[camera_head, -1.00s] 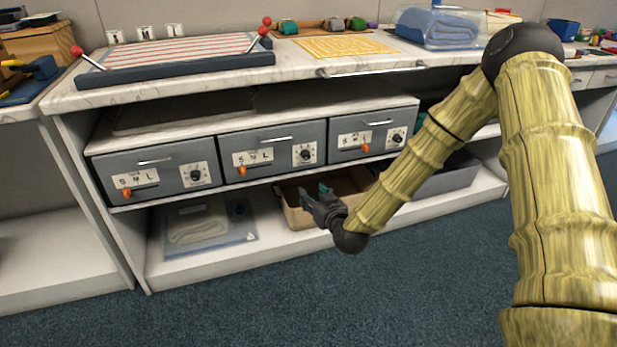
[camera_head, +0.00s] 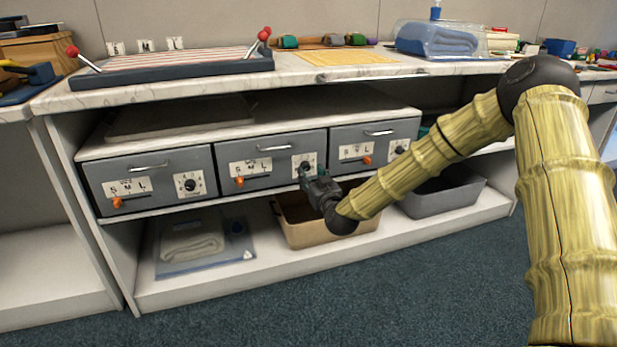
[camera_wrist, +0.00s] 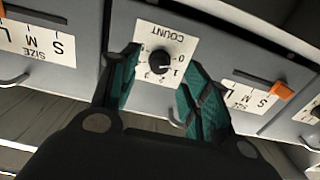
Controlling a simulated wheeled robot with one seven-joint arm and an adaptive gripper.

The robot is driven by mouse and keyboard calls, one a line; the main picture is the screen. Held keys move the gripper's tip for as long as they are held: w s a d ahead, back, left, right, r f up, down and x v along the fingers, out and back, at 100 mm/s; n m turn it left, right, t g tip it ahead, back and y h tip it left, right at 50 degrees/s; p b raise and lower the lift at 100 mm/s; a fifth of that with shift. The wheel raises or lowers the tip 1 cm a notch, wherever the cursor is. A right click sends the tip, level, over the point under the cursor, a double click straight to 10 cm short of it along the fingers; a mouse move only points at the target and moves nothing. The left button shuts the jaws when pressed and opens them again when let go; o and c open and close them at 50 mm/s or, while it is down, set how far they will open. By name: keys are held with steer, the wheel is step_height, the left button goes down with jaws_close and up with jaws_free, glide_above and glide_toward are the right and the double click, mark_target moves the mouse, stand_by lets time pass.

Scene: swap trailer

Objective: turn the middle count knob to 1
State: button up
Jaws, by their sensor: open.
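The middle count knob (camera_head: 305,167) is a round black knob on a white plate at the right of the middle grey drawer (camera_head: 226,168). The wrist view shows the knob (camera_wrist: 160,59) and its COUNT plate (camera_wrist: 160,50) upside down, with small numbers around the knob. A pale mark shows near the knob's lower edge; I cannot tell exactly which number it faces. My gripper (camera_head: 307,178) is open and empty, just in front of and slightly below the knob. In the wrist view its teal-padded fingers (camera_wrist: 163,70) lie either side of the knob, apparently not touching it.
An orange size slider (camera_wrist: 282,90) sits beside the knob on the same drawer. Similar drawers with knobs and sliders flank it. A brown bin (camera_head: 300,232) and a grey bin (camera_head: 445,195) stand on the shelf below. The countertop (camera_head: 300,75) overhangs the drawers.

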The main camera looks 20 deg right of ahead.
mark_target(307, 169)
steer(key=shift+w+a+b, duration=0.1)
steer(key=shift+w+b, duration=0.4)
steer(key=shift+w, duration=1.15)
steer(key=shift+c, duration=0.3)
steer(key=c, duration=1)
